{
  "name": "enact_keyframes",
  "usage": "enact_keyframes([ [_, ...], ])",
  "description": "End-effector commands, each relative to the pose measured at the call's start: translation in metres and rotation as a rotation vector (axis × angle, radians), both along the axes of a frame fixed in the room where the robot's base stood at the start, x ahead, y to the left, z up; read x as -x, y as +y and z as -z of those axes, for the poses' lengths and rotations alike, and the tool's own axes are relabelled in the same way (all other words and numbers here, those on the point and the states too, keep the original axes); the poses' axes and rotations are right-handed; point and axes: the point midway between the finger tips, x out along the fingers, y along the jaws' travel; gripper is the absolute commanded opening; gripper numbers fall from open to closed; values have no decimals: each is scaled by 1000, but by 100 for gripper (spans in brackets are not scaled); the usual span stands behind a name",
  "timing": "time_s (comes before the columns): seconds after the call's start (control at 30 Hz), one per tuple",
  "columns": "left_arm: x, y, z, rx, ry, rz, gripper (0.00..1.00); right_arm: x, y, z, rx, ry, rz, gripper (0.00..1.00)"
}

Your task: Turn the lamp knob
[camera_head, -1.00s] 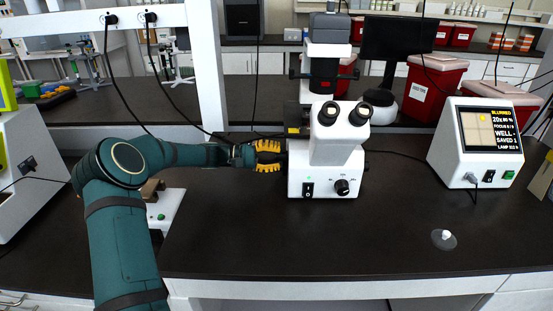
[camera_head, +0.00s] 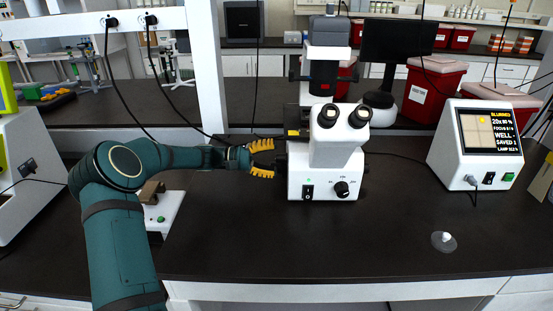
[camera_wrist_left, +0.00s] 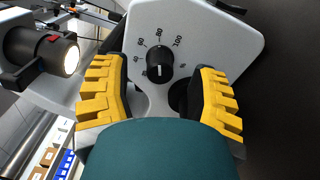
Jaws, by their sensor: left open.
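The white microscope (camera_head: 334,166) stands on the dark bench in the head view. In the left wrist view, a black lamp knob (camera_wrist_left: 159,64) with a white pointer line sits on its white side panel (camera_wrist_left: 200,25), ringed by a scale with 40, 60, 80 and 100. My left gripper (camera_head: 264,158) is open beside the microscope's left side. In the left wrist view its yellow fingers (camera_wrist_left: 160,98) spread to either side of the knob, with gaps between them and it. The side knob is hidden in the head view. My right gripper is out of view.
A lit lamp (camera_wrist_left: 70,60) shows left in the wrist view. A front dial (camera_head: 341,189) and a switch (camera_head: 308,191) are on the microscope. A control box with a screen (camera_head: 489,130) stands to the right. A clear dish (camera_head: 443,242) lies on otherwise free front bench.

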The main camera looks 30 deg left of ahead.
Motion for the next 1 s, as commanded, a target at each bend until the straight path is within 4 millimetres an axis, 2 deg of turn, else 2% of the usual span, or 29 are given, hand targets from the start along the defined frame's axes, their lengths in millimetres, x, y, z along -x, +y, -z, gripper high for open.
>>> enact_keyframes([
  [0.3,34,56,0,-1,-1,-3,59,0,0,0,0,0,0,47],
  [0.5,49,81,0,-1,1,-1,59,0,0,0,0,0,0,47],
  [0.7,55,89,0,-1,0,1,59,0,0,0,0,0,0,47],
  [1.0,55,90,0,-1,0,1,59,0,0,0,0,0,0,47],
])
